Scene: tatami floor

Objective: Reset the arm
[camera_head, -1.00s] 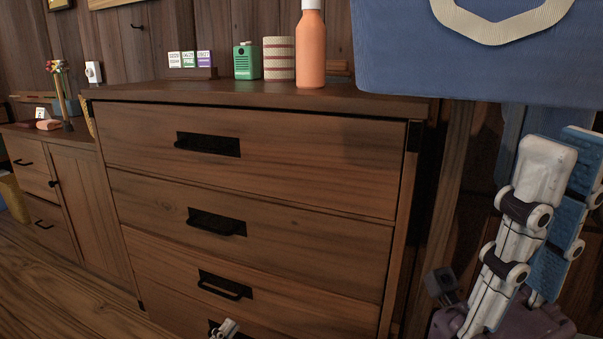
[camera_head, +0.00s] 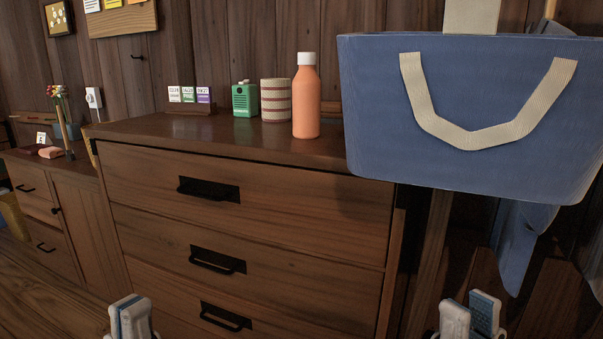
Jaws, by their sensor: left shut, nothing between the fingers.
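My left gripper (camera_head: 131,318) shows at the bottom left edge of the head view, in front of the wooden dresser (camera_head: 260,252). Its fingers are together with nothing between them. My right gripper (camera_head: 470,316) shows at the bottom edge to the right, below the blue bag. Its two fingers stand apart and a blue pad shows on one of them; I see nothing held. The lower parts of both grippers and the arms are out of the frame.
The dresser's visible drawers are closed. On top stand an orange bottle (camera_head: 306,104), a striped canister (camera_head: 275,101), a green box (camera_head: 244,101) and a block calendar (camera_head: 190,97). A blue bag (camera_head: 420,100) hangs at the right. A lower cabinet (camera_head: 88,224) stands left.

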